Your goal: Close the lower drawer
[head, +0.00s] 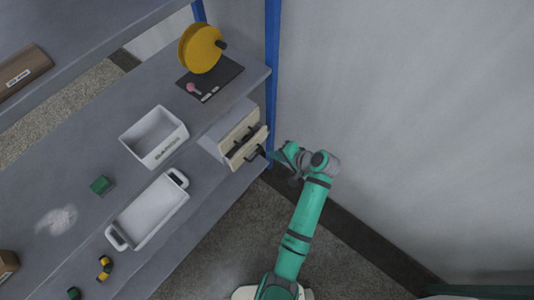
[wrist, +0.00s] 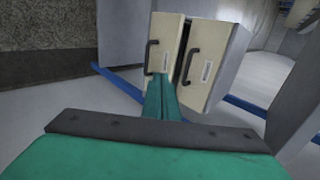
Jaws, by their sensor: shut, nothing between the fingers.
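A small grey cabinet (head: 217,132) with two cream drawers stands at the shelf's right end. The lower drawer (head: 248,149) sticks out a little past the upper drawer (head: 240,124). In the sideways wrist view, the lower drawer front (wrist: 165,32) is on the left and the upper drawer front (wrist: 212,62) on the right, each with a dark handle and a label. A dark gap shows between them. My gripper (head: 268,154) is shut and empty, just in front of the lower drawer.
A white bin (head: 152,151) and a white tray with handles (head: 120,240) stand left of the cabinet. A blue post (head: 272,70) rises close to the cabinet, beside the pale wall. Floor is open below.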

